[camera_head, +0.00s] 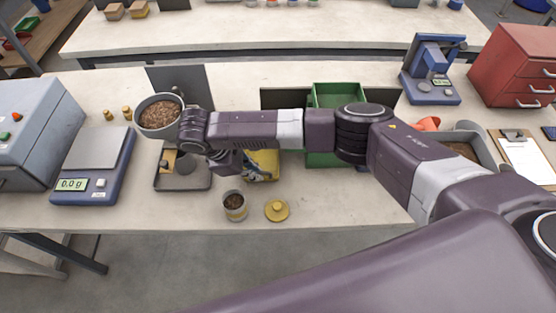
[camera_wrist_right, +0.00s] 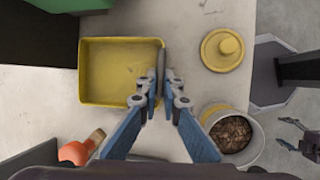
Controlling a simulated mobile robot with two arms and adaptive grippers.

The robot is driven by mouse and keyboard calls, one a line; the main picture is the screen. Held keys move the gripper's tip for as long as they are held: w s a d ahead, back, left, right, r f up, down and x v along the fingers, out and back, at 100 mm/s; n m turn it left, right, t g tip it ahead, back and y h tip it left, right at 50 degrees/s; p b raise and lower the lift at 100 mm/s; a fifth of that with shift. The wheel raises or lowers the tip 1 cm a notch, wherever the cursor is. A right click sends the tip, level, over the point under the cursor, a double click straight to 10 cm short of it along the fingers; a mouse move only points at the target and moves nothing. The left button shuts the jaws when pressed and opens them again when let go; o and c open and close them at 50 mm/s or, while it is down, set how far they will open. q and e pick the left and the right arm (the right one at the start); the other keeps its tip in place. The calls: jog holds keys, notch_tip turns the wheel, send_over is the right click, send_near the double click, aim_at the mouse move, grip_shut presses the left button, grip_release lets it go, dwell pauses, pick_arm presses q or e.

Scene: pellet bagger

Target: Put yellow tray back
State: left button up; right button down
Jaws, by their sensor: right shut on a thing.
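The yellow tray (camera_wrist_right: 110,70) is a shallow rectangular tray. In the head view the yellow tray (camera_head: 264,160) is partly hidden under my right arm. My right gripper (camera_wrist_right: 166,92) is shut on the tray's near rim, which passes between its fingertips; in the head view the gripper (camera_head: 254,172) is at the tray's left side. The tray looks empty in the wrist view. I cannot tell whether it touches the table. My left gripper (camera_wrist_right: 300,138) shows only at the right edge of the wrist view, with its fingers apart and nothing between them.
A cup of pellets (camera_head: 234,205) and a yellow knobbed lid (camera_head: 277,210) stand near the table's front edge. A green bin (camera_head: 335,95) is behind my arm. A pellet-filled bowl (camera_head: 159,115), a dark tray (camera_head: 183,182) and a scale (camera_head: 92,165) are to the left.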

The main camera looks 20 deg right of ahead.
aim_at(278, 168)
jog(key=d, duration=0.3)
jog(key=shift+w+d+r+p, duration=0.2)
jog(key=shift+w+r+p, duration=0.1)
jog(key=shift+p, duration=0.1)
jog(key=d, duration=0.1)
jog(key=d+p, duration=0.2)
jog(key=d, duration=0.1)
jog(key=shift+w+r, duration=0.15)
jog(key=shift+w, duration=0.2)
jog(key=shift+s+a+f+p, duration=0.1)
jog(key=shift+a+f+p, duration=0.15)
jog(key=shift+p, duration=0.3)
jog(key=shift+d+f, duration=0.15)
jog(key=shift+f, duration=0.05)
pick_arm(q)
jog(key=r, duration=0.2)
jog(key=s+r, duration=0.1)
jog(key=r, duration=0.1)
jog(key=shift+r, duration=0.35)
pick_arm(e)
jog(key=shift+f, duration=0.2)
jog(key=c, duration=2.1)
grip_release()
pick_arm(q)
jog(key=shift+f, duration=0.1)
